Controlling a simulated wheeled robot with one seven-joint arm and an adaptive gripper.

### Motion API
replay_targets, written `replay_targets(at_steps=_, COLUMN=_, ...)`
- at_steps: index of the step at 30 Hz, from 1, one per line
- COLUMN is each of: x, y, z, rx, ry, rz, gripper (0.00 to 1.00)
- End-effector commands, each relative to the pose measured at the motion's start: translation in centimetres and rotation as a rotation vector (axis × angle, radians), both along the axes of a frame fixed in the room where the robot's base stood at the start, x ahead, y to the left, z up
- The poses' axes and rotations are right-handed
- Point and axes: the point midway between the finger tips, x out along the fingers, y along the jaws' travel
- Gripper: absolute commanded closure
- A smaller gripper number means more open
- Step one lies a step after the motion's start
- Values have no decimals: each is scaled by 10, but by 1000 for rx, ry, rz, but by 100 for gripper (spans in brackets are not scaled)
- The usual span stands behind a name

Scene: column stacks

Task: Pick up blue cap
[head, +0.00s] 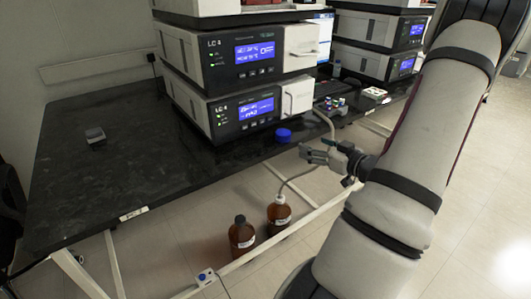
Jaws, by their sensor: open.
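The blue cap (284,135) lies on the black bench top near its front edge, in front of the lower LC unit. My gripper (306,152) is just to the right of and below the cap in the head view, near the bench edge. Its fingers are open and point left. It looks empty and apart from the cap. The exact height of the gripper over the bench is hard to tell.
LC units (240,110) with blue screens are stacked behind the cap, with a second stack (378,45) further right. Small vials (333,103) stand between them. Brown bottles (242,238) stand below the bench, one with tubing. The bench's left side is mostly clear.

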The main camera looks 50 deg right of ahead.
Motion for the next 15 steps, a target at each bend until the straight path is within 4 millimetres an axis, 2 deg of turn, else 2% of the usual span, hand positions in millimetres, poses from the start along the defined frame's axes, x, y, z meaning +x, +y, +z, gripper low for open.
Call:
replay_targets(at_steps=2, x=-3, y=-1, z=-5, rx=8, ry=-24, rz=0, gripper=31)
replay_targets(at_steps=5, x=5, y=-2, z=-6, rx=7, ry=-34, rz=4, gripper=31)
replay_targets(at_steps=15, x=63, y=-17, z=-15, rx=8, ry=-31, rz=3, gripper=31)
